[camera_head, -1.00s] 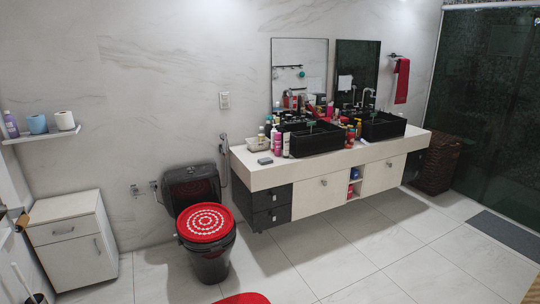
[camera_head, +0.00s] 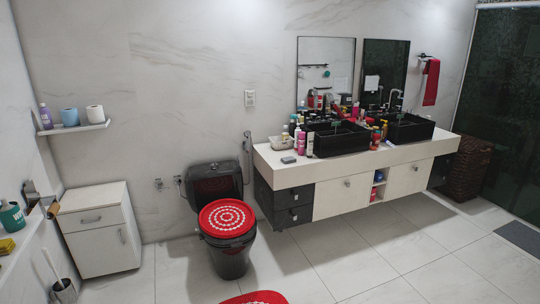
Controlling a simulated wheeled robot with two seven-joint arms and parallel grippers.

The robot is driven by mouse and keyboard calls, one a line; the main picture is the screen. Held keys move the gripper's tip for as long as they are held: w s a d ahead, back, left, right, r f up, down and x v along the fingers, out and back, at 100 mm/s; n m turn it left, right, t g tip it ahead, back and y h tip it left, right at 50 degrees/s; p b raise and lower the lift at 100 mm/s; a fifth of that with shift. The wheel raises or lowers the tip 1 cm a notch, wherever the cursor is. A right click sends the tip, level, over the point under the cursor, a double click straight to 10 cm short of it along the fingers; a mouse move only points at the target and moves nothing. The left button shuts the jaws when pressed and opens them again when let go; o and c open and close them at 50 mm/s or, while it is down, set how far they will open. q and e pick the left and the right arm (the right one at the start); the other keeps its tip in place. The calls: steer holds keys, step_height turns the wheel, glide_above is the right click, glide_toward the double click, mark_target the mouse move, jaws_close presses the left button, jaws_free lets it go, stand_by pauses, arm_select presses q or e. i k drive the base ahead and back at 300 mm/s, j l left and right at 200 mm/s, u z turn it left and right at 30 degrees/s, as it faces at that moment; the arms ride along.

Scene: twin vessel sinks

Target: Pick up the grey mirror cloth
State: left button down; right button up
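A small grey item (camera_head: 288,159), which looks like the folded grey mirror cloth, lies flat near the left end of the white vanity counter (camera_head: 272,158). It is small and far off, so its texture cannot be made out. It lies in front of a small pale basket (camera_head: 281,142) and left of several bottles. Neither of my grippers shows in the head view, and nothing is seen touching the cloth.
Two black vessel sinks (camera_head: 341,140) stand on the counter among bottles. A black toilet (camera_head: 229,257) with a red-and-white lid cover stands left of the vanity. A white cabinet (camera_head: 98,232) is further left. Pale floor tiles (camera_head: 350,262) in front are mostly clear.

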mark_target(289, 160)
steer(key=i+l+u, duration=0.1)
steer(key=i+u, duration=0.25)
steer(key=i+l+u, duration=0.2)
steer(key=u, duration=0.2)
steer(key=i+l, duration=0.05)
steer(key=i, duration=0.05)
